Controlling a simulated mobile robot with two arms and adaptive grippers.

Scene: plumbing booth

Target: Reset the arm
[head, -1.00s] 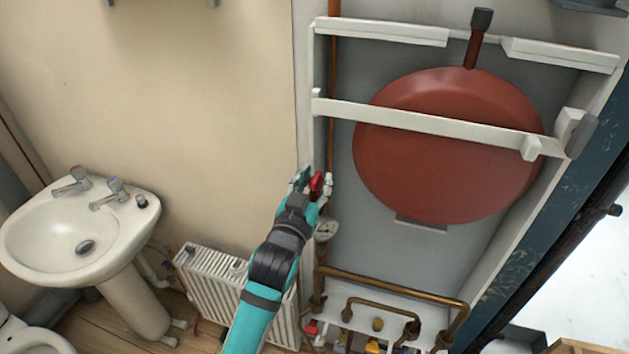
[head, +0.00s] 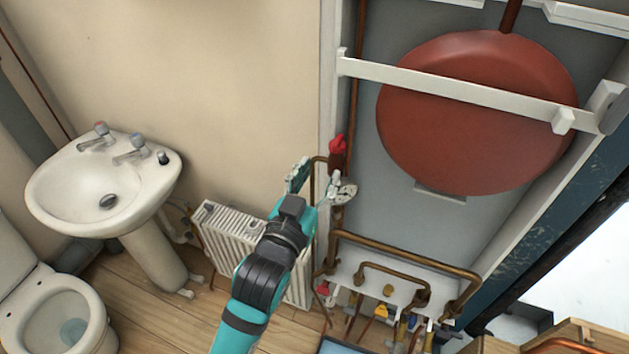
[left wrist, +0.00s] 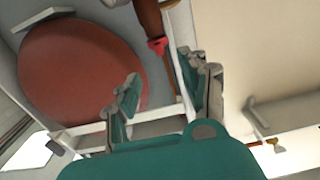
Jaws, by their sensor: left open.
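My left arm comes up from the bottom of the head view, with its teal and black links in front of the radiator. My left gripper (head: 316,182) is open and empty, just below the red valve (head: 338,150) on the copper pipe and beside the round gauge (head: 345,190). In the left wrist view my left gripper (left wrist: 165,92) shows its two fingers spread apart, with nothing between them. The red valve (left wrist: 157,46) is beyond the fingertips there, apart from them. My right gripper is not in view.
A large red round vessel (head: 470,110) sits behind a white crossbar (head: 450,88). Bent copper pipes (head: 400,258) stand below. The white radiator (head: 228,235) is behind my left arm. A sink (head: 100,185) and toilet (head: 50,310) are at left. The beige wall is bare.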

